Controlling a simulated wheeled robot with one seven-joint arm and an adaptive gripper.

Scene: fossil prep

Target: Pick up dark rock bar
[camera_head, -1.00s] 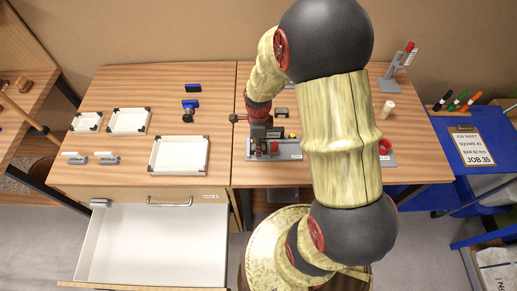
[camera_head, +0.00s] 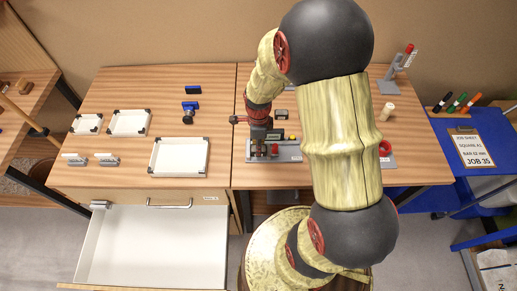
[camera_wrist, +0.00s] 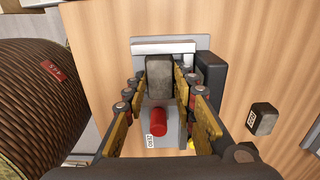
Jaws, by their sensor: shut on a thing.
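The dark rock bar (camera_wrist: 160,76) is a dark grey block between the fingers of my gripper (camera_wrist: 160,88) in the wrist view. The fingers are shut on it from both sides. It is at a grey fixture with a pale bar (camera_wrist: 163,47) at one end and a red cylinder (camera_wrist: 158,121) at the other. I cannot tell whether the bar touches the fixture's base. In the head view my gripper (camera_head: 258,150) is at the left end of the grey fixture (camera_head: 289,152), and the rock bar is hard to make out there.
A second dark block (camera_wrist: 263,118) with a label lies on the table right of the fixture. White trays (camera_head: 179,156) stand on the left table above an open drawer (camera_head: 150,250). A pale cylinder (camera_head: 387,111) and a grey stand (camera_head: 392,82) are on the right.

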